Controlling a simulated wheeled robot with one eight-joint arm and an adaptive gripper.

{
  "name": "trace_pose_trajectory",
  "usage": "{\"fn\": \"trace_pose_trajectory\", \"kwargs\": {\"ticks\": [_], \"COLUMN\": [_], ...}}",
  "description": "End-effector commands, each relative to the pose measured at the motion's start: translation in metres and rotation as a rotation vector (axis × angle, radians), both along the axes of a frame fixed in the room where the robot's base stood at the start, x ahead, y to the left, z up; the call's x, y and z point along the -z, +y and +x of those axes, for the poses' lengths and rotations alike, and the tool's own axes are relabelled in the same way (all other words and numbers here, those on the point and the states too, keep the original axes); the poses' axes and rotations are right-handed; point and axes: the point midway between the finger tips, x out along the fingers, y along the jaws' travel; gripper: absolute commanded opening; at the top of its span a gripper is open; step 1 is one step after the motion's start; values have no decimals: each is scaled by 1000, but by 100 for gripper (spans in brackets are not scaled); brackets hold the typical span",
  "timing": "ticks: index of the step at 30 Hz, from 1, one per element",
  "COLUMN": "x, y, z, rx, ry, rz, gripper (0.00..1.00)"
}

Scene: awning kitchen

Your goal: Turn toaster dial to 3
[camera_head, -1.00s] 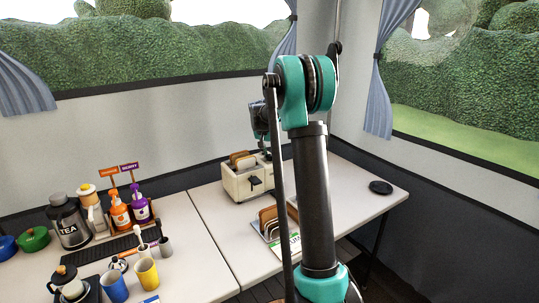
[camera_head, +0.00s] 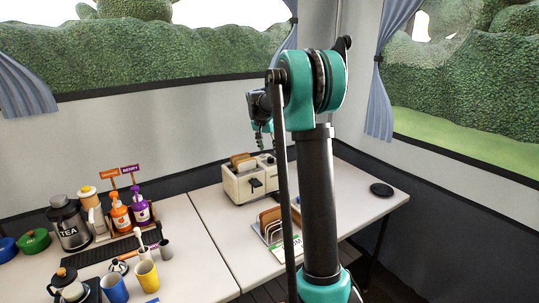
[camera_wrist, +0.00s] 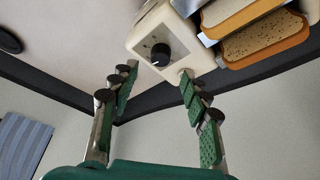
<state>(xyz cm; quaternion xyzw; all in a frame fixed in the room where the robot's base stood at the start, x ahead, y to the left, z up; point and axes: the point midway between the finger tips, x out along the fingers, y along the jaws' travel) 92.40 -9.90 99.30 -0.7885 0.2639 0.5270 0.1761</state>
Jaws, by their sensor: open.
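The cream toaster (camera_head: 245,187) stands on the white table near the back wall, with bread slices (camera_head: 243,158) in its top. In the wrist view its side (camera_wrist: 150,22) carries a black round dial (camera_wrist: 161,55) with a small white mark; the numbers are too small to read. My gripper (camera_wrist: 158,76) is open and empty in the wrist view, its two green-padded fingers spread on either side of the dial's position. The left finger appears apart from the toaster; the right fingertip overlaps its edge, and I cannot tell if it touches. In the head view the gripper (camera_head: 263,137) hangs above the toaster's back right.
A rack of bread slices (camera_head: 270,225) stands in front of the toaster. A black disc (camera_head: 381,189) lies at the table's right. Bottles (camera_head: 121,215), cups (camera_head: 147,274) and a tea jar (camera_head: 67,222) crowd the left. The wall is close behind the toaster.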

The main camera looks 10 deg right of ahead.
Motion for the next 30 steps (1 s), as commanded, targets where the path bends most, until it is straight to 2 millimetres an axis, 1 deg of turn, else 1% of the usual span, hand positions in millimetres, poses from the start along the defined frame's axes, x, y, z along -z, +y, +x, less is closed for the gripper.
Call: {"fn": "trace_pose_trajectory", "kwargs": {"ticks": [1, 3, 6, 9, 12, 16, 24, 26, 28, 29, 30], "x": [-10, -22, -37, -47, -53, -55, -54, -51, -45, -41, -35], "y": [3, 6, 10, 12, 14, 14, 14, 15, 16, 17, 18], "z": [-3, -8, -12, -15, -17, -18, -20, -27, -42, -51, -66], "rx": [-1, -1, 0, 0, 0, 0, -4, -13, -38, -54, -78], "ry": [0, 0, 0, 0, 0, 0, 0, 2, 5, 8, 11], "rz": [0, 0, 0, 0, 0, 0, 1, 1, 5, 5, 6], "gripper": [47, 47, 47, 47, 47, 47, 47, 47, 47, 47, 47]}}
